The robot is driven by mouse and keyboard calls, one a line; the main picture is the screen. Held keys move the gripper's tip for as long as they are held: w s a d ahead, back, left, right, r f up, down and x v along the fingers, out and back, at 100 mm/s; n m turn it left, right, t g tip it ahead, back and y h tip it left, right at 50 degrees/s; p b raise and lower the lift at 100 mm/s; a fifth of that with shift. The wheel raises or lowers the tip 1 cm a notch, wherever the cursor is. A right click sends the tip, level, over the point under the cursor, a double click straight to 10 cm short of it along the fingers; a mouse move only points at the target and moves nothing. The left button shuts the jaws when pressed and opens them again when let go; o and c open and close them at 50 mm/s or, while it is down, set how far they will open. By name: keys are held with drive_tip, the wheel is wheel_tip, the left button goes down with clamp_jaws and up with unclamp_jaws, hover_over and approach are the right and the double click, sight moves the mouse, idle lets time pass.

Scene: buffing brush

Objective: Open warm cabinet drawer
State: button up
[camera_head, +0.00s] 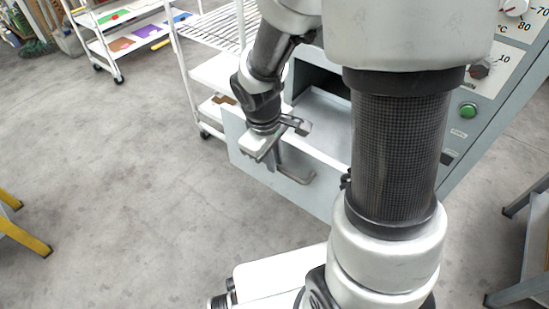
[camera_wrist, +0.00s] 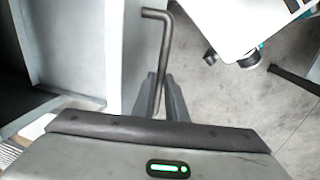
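The warm cabinet (camera_head: 490,95) is a grey box with a dial panel on its right. Its drawer (camera_head: 322,140) is pulled out, and the space inside shows pale and empty. The drawer front (camera_head: 240,140) carries a grey bar handle (camera_head: 295,176), which also shows as a bent dark bar in the wrist view (camera_wrist: 165,45). My gripper (camera_head: 272,158) is at the handle, in front of the drawer. In the wrist view its two fingers (camera_wrist: 161,90) are close together on either side of the bar. My arm hides part of the cabinet and drawer.
A white wire-shelf cart (camera_head: 210,70) stands left of the cabinet. Another cart (camera_head: 125,35) with coloured items is farther back. Yellow legs (camera_head: 25,238) stand at the left edge, and a grey frame (camera_head: 525,285) at the right. The floor left of the drawer is clear.

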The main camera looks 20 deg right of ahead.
drive_tip(key=o, duration=0.3)
drive_tip(key=shift+o, duration=0.2)
drive_tip(key=shift+r, duration=0.1)
wheel_tip(320, 180, up, 17)
drive_tip(key=s+a+p, duration=0.2)
drive_tip(key=p, duration=0.3)
drive_tip(key=shift+a, duration=0.3)
